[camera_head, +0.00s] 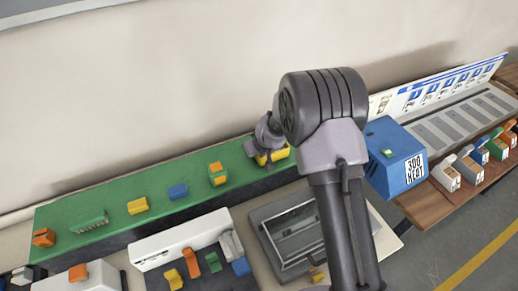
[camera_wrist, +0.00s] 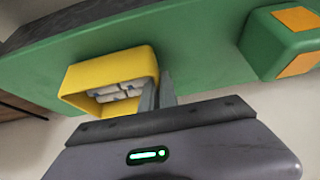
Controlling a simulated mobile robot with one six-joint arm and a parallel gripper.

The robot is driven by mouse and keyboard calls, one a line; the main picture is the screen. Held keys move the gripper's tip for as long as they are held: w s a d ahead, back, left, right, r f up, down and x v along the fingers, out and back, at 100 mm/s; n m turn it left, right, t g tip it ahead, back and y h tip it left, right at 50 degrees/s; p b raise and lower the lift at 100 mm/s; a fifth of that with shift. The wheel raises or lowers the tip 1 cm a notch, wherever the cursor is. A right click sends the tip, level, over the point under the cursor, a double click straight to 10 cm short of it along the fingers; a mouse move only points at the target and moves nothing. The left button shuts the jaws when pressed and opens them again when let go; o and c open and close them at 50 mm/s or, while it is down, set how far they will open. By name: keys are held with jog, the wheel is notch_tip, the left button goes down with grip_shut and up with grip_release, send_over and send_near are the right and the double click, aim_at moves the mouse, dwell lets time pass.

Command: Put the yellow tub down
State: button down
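The yellow tub (camera_head: 280,154) is at the right end of the long green surface, partly hidden behind my gripper (camera_head: 263,153). In the wrist view the yellow tub (camera_wrist: 112,66) shows its open side with several pale grey pieces inside. My gripper's fingers (camera_wrist: 157,93) are close together at the tub's right wall, one on each side of it, so they look shut on that wall. The tub overlaps the green surface (camera_head: 110,219) in both views; I cannot tell whether it touches it.
A green block with orange patches (camera_wrist: 290,40) stands close to the tub in the wrist view. A blue box (camera_head: 394,160) stands right of my arm. A grey framed device (camera_head: 290,238) lies in front.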

jog(key=shift+f, duration=0.4)
jog(key=shift+s+r, duration=0.35)
jog(key=shift+s, duration=0.1)
jog(key=shift+w+f, duration=0.2)
jog(key=shift+f, duration=0.15)
jog(key=c, duration=1.6)
grip_release()
jog(key=shift+s+r, duration=0.1)
jog(key=shift+r, duration=0.05)
jog(key=shift+c, duration=0.2)
